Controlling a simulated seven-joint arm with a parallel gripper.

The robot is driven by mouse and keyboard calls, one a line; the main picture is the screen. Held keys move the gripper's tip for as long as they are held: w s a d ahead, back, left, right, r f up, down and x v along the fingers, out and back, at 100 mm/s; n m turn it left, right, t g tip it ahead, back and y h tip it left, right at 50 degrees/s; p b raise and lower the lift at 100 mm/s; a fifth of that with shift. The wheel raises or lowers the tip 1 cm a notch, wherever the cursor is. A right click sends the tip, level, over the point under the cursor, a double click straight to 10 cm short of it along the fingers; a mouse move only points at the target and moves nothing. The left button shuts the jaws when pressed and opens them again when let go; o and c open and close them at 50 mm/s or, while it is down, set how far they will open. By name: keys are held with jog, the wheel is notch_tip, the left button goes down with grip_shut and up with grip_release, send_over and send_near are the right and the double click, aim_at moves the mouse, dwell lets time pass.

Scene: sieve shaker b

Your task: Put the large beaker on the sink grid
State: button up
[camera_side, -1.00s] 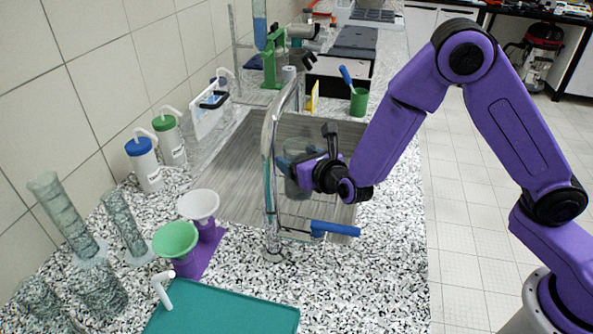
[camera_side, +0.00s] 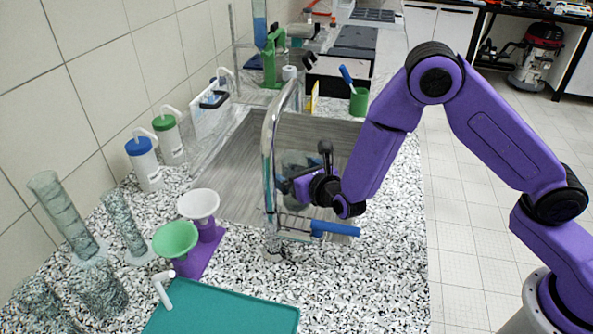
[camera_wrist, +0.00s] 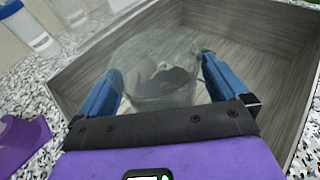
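The large beaker (camera_side: 297,159) is clear glass and hangs inside the sink, behind the tap in the side view. My gripper (camera_side: 290,181) is around it from the right. In the wrist view the beaker (camera_wrist: 155,50) sits between the two blue fingers of my gripper (camera_wrist: 162,66), one finger against each side. The beaker looks roughly upright. Its base is partly hidden by the gripper and tap, so I cannot tell whether it touches anything below. The sink grid cannot be made out clearly in either view.
The grey sink (camera_side: 240,150) has walls around the beaker. Funnels (camera_side: 199,206), wash bottles (camera_side: 143,162) and glass cylinders (camera_side: 63,215) stand to the left. A teal tray (camera_side: 225,312) lies in front.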

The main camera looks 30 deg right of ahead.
jog(key=shift+s+r, duration=0.1)
jog(key=shift+r, duration=0.1)
jog(key=v, duration=0.7)
jog(key=shift+s, duration=0.15)
jog(key=shift+r, duration=0.1)
jog(key=s+d+r+m+g+h, duration=0.3)
jog(key=s+d+m, duration=0.2)
jog(key=d+m, duration=0.25)
jog(key=s+d+r+m+g+h, duration=0.3)
jog(key=s+d+m, duration=0.25)
jog(key=d, duration=0.25)
jog(key=s+r+m+g+y, duration=0.1)
jog(key=s+m+g+y, duration=0.5)
jog(key=s, duration=1.4)
jog(key=m+g, duration=0.2)
jog(key=m, duration=0.2)
jog(key=shift+r, duration=0.25)
